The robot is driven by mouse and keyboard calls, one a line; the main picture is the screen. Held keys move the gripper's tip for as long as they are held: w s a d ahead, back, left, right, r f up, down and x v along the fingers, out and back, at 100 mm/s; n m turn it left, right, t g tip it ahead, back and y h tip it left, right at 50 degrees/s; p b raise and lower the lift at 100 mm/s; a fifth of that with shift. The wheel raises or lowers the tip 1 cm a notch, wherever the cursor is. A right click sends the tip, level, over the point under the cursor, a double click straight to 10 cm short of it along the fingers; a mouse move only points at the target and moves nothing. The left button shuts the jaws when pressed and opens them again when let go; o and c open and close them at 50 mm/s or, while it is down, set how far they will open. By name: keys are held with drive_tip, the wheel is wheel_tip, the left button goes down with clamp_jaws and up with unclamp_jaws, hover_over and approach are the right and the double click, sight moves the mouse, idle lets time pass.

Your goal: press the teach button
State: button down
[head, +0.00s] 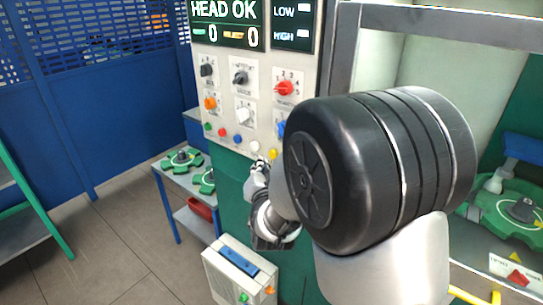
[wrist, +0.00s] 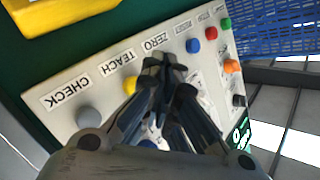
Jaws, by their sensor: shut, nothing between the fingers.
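The teach button is a yellow round button (wrist: 130,85) beside the label TEACH on the light control panel. In the wrist view it is just left of my fingers and partly covered by them. It also shows in the head view as a small yellow spot (head: 273,154) beside my arm. My gripper (wrist: 166,62) is shut and empty, its tips over the panel by the ZERO label. The button at ZERO is hidden behind the fingers in the wrist view. In the head view my gripper (head: 258,165) is at the panel's lower edge. I cannot tell whether the tips touch the panel.
A grey button (wrist: 88,118) marked CHECK lies left of the yellow one. Blue (wrist: 193,46), red (wrist: 211,33) and green (wrist: 225,23) buttons lie to the right. Knobs, including a red one (head: 285,88), sit above. A side table (head: 163,172) holds green parts.

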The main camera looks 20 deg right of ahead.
drive_tip(key=shift+w+d, duration=0.35)
drive_tip(key=shift+d, duration=0.15)
drive_tip(key=shift+d, duration=0.1)
idle(1.1)
drive_tip(key=shift+w+d+b, duration=0.25)
drive_tip(key=shift+b, duration=0.25)
drive_tip(key=shift+w+d+b, duration=0.25)
drive_tip(key=shift+d+b, duration=0.1)
drive_tip(key=shift+d, duration=0.05)
idle(0.5)
idle(0.3)
drive_tip(key=shift+s+a+b, duration=0.3)
drive_tip(key=shift+s+a, duration=0.2)
drive_tip(key=shift+a, duration=0.25)
